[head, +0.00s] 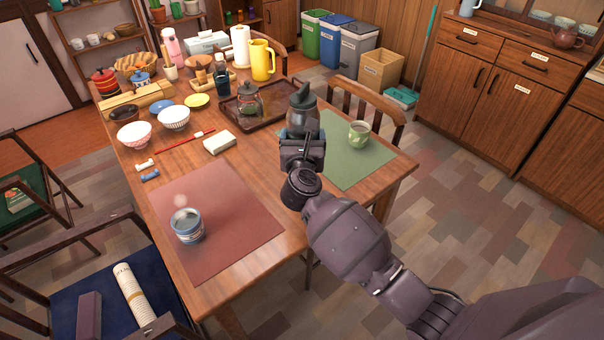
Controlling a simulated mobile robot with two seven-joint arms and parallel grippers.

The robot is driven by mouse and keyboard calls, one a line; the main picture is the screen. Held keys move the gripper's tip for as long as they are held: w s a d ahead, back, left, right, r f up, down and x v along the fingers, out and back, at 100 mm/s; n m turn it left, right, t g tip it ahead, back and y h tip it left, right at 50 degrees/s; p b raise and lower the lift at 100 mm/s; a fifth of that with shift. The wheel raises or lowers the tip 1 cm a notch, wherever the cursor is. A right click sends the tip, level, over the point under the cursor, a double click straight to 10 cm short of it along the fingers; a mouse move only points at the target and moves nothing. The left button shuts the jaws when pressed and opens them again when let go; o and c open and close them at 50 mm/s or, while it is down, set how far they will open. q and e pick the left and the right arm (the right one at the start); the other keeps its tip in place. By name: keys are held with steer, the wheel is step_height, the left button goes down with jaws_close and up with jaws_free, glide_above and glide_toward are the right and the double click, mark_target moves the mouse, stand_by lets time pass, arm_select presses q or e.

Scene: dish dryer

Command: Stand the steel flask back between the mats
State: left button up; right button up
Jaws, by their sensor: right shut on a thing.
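The steel flask (302,98) is dark grey with a narrowed top. It looks about upright, at the far-left side of the green mat (358,173). My right gripper (299,134) is shut on it from the near side and hides its lower part. I cannot tell whether its base touches the table. The red mat (237,236) lies at the near left, with bare table between it and the green mat. My left gripper is not in view.
A green mug (359,134) stands on the green mat, and a blue-grey cup (187,226) on the red mat. A dark tray (233,118) with a glass jar (249,100) is left of the flask. A chair (366,98) stands behind.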

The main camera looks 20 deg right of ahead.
step_height(320, 180, down, 5)
steer(key=shift+r+b, duration=0.1)
steer(key=shift+b, duration=0.5)
steer(key=shift+f, duration=0.3)
step_height(320, 180, down, 5)
steer(key=shift+f+b, duration=0.1)
steer(key=shift+b, duration=0.75)
steer(key=shift+f, duration=0.45)
steer(key=o, duration=1.4)
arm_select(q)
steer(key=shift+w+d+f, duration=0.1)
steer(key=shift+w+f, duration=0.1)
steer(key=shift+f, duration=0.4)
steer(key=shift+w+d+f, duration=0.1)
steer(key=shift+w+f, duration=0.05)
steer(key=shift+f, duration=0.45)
